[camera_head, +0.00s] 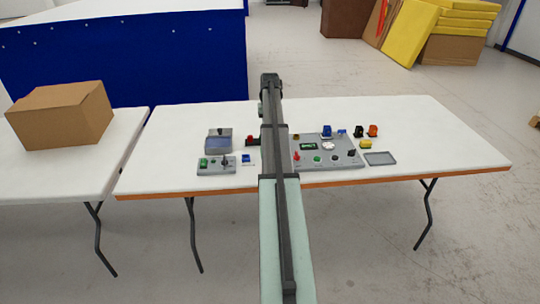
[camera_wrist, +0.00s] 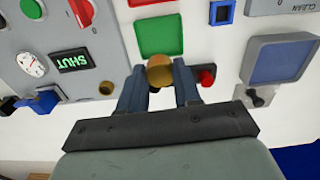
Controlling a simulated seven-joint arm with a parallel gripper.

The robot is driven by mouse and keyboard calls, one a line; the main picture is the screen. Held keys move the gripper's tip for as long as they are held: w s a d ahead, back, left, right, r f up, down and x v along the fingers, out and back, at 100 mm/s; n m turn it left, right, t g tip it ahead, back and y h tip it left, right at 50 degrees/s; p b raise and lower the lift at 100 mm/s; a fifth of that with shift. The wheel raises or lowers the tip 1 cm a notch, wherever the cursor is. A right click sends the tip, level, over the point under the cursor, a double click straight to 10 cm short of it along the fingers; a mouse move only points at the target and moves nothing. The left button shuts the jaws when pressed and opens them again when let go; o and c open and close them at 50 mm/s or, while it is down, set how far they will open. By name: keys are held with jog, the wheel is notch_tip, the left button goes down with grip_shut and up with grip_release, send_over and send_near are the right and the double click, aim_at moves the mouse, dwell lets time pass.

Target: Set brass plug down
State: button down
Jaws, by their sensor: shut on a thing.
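The brass plug (camera_wrist: 160,70) shows in the wrist view as a rounded gold-brown piece between my fingertips. My gripper (camera_wrist: 160,84) is shut on it. A green square pad (camera_wrist: 159,36) lies just beyond the plug in that view. I cannot tell how high the plug is above the surface. A small brass-coloured round piece (camera_wrist: 106,88) shows at the edge of the grey control panel (camera_wrist: 112,45), left of my gripper. In the head view my arm hides the plug and my fingertips.
Blue, black and orange pieces (camera_head: 373,130) stand behind the tray. The table's right end is clear.

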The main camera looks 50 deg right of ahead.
jog(key=shift+f, duration=0.35)
jog(key=shift+d+f, duration=0.1)
jog(key=shift+f, duration=4.55)
jog(key=shift+f, duration=0.1)
jog(key=c, duration=0.8)
grip_release()
notch_tip(320, 180, up, 12)
jog(key=shift+r, duration=0.1)
